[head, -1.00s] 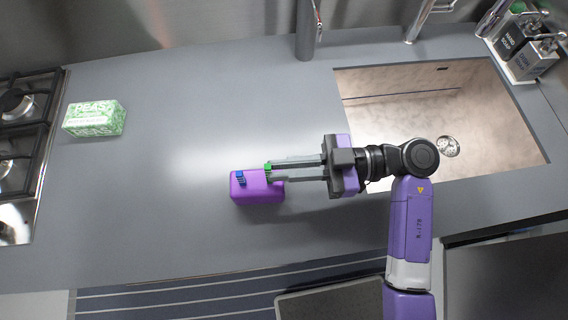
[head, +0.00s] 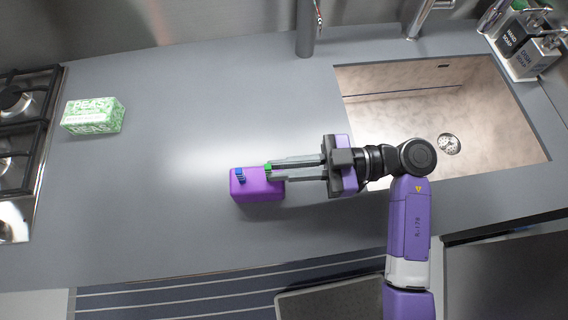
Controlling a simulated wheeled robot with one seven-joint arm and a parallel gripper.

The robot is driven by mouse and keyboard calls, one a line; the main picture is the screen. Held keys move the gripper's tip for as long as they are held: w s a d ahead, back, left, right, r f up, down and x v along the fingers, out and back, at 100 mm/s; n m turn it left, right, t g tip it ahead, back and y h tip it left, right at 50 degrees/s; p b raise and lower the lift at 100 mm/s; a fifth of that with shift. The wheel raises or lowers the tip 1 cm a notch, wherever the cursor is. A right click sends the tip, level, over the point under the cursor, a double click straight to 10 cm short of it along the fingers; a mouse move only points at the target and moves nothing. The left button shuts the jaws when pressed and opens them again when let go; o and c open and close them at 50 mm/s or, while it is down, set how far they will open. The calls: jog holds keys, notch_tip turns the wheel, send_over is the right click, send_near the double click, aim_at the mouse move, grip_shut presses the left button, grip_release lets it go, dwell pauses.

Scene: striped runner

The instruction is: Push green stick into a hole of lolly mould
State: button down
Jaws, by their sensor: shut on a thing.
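The lolly mould is a purple block (head: 256,190) on the grey counter, left of my gripper. A blue stick (head: 240,175) stands up from the left part of its top. The green stick (head: 268,168) shows as a small green piece at the right part of the mould's top. My gripper (head: 270,172) reaches in from the right with its fingers shut on the green stick over the mould. The fingers hide the stick's lower part and the hole, so I cannot tell how deep it sits.
A green and white box (head: 94,116) lies at the left near the gas hob (head: 22,140). A sink (head: 440,120) is at the right, with soap dispensers (head: 525,45) behind it.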

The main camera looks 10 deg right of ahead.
jog(key=shift+f, duration=0.5)
jog(key=c, duration=1.4)
grip_release()
jog(key=shift+c, duration=0.2)
jog(key=d+b, duration=0.1)
jog(key=d, duration=0.6)
jog(key=shift+s+d+b, duration=0.4)
